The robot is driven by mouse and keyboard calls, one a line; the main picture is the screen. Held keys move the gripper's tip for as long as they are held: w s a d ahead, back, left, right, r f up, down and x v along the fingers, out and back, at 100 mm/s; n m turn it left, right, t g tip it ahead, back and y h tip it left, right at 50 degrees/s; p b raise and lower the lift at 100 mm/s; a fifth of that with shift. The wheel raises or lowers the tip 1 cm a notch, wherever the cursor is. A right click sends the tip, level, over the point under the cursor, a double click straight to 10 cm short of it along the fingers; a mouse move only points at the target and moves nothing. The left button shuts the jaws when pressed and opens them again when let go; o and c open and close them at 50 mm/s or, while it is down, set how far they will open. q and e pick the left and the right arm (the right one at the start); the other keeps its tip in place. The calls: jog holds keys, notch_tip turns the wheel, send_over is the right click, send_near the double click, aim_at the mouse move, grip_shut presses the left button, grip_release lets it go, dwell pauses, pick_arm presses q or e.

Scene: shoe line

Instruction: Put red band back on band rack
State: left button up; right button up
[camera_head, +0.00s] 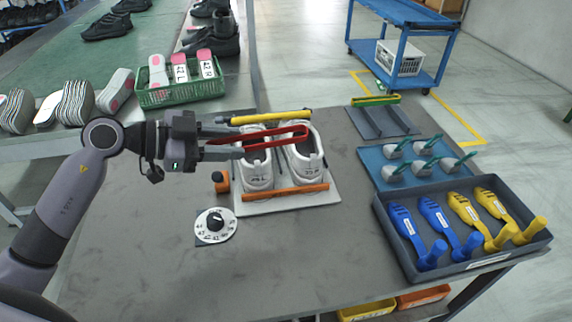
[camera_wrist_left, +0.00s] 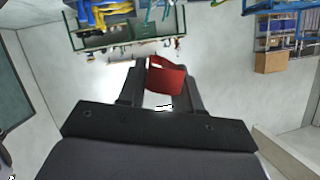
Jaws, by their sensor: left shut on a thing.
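The red band (camera_head: 275,141), a long narrow loop, is held roughly level by my left gripper (camera_head: 236,142). It reaches right, in front of the pair of white shoes (camera_head: 256,172) in the head view, and looks raised above the table. In the left wrist view the red band (camera_wrist_left: 166,76) sits between the two fingers (camera_wrist_left: 160,80). The band rack (camera_head: 385,124) is a dark blue-grey stand at the back right, with a green and yellow band (camera_head: 376,100) across its top. The left gripper is well left of the rack. My right gripper is not in view.
The white shoes stand on a light board with a yellow bar (camera_head: 270,117) behind and an orange bar (camera_head: 285,193) in front. A dial (camera_head: 215,225) lies front left. A blue mat (camera_head: 373,172) and a grey tray (camera_head: 388,222) of blue and yellow tools are right.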

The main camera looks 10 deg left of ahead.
pick_arm(q)
notch_tip(320, 180, up, 7)
jog(key=m+b, duration=0.1)
jog(key=b, duration=0.1)
send_over(259, 161)
jog(key=shift+w+d+r+g+b, duration=0.2)
jog(key=shift+r+g+b, duration=0.15)
jog(key=shift+r, duration=0.25)
notch_tip(259, 161, down, 16)
jog(key=shift+r+b, duration=0.1)
jog(key=shift+b, duration=0.7)
notch_tip(259, 161, down, 4)
jog(key=shift+s+r+p, duration=0.1)
jog(key=shift+r+p, duration=0.05)
jog(key=shift+p, duration=0.4)
jog(key=shift+c, duration=0.5)
jog(key=shift+f, duration=0.2)
jog(key=o, duration=1.1)
jog(key=shift+f, duration=0.1)
